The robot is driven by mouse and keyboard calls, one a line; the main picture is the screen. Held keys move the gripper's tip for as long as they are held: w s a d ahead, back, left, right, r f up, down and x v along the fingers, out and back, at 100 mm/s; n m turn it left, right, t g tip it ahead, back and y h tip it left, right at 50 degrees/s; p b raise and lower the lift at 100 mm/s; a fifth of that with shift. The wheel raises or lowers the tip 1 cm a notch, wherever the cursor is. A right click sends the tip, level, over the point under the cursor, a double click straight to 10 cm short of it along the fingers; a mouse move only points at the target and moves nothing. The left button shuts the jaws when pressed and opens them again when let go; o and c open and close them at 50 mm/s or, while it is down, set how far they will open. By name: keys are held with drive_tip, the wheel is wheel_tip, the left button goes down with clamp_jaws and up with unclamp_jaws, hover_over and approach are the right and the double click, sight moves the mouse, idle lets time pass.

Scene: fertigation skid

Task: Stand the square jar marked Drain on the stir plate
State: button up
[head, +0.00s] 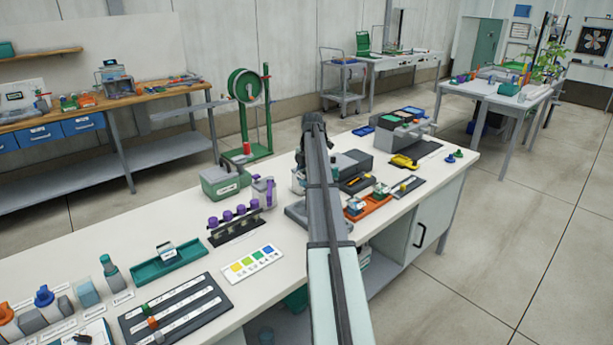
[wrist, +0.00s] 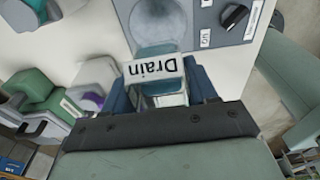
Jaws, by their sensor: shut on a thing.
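The square jar marked Drain (wrist: 156,68) is between the two blue fingers of my gripper (wrist: 162,88) in the wrist view. The gripper is shut on it, and its white label reads upside down. The stir plate (wrist: 203,38), grey with a lighter round top and a black knob, lies just beyond and below the jar. I cannot tell whether the jar touches it. In the head view my arm hides the jar, the fingers and most of the stir plate; a grey edge of the plate (head: 297,216) shows left of the arm.
A green box (head: 220,182) and a rack of purple-capped bottles (head: 235,220) stand left of the arm. An orange tray (head: 368,207) and a dark grey box (head: 352,164) stand to its right. A colour chart (head: 250,262) lies flat on the bench nearer me.

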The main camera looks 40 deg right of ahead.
drive_tip(key=shift+f, duration=4.8)
drive_tip(key=o, duration=1.2)
drive_tip(key=shift+r, duration=4.45)
